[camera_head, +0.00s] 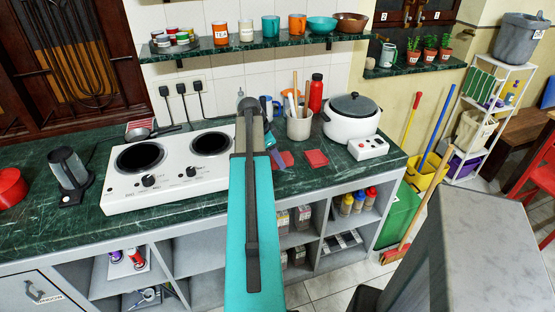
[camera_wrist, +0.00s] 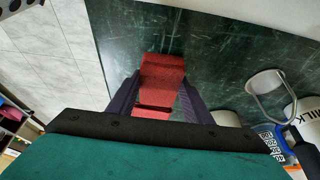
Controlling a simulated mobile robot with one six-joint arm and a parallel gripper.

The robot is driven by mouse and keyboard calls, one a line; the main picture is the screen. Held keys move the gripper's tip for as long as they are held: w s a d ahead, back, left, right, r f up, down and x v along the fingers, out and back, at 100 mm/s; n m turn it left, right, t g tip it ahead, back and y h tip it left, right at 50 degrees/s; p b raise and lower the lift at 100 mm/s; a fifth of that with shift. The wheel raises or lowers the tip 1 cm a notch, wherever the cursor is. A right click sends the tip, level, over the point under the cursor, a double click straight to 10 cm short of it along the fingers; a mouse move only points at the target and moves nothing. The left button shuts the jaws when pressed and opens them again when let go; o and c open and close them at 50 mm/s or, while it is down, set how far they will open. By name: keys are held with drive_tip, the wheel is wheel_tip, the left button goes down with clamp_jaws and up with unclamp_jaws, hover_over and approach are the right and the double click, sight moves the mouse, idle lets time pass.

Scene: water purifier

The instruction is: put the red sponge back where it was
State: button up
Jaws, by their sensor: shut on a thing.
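My gripper (camera_wrist: 160,95) is low over the green counter, right of the stove. In the head view its dark purple finger (camera_head: 275,156) shows beside a red sponge (camera_head: 286,160). In the wrist view the fingers are closed on either side of the red sponge (camera_wrist: 160,92). Red shows there in more than one patch, and I cannot tell exactly where the sponge ends. My teal arm hides part of the counter.
A white two-plate stove (camera_head: 150,195) stands left of my arm. A utensil pot (camera_head: 299,125), a red bottle (camera_head: 316,93) and a white cooker (camera_head: 350,120) stand behind and right. The counter's front edge is close. A shelf with cups (camera_head: 250,48) hangs above.

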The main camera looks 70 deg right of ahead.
drive_tip(key=shift+f, duration=0.75)
drive_tip(key=shift+f, duration=0.1)
drive_tip(key=o, duration=1)
drive_tip(key=b+v, duration=0.1)
drive_tip(key=v, duration=1.1)
drive_tip(key=shift+b, duration=0.35)
drive_tip(key=shift+s, duration=0.15)
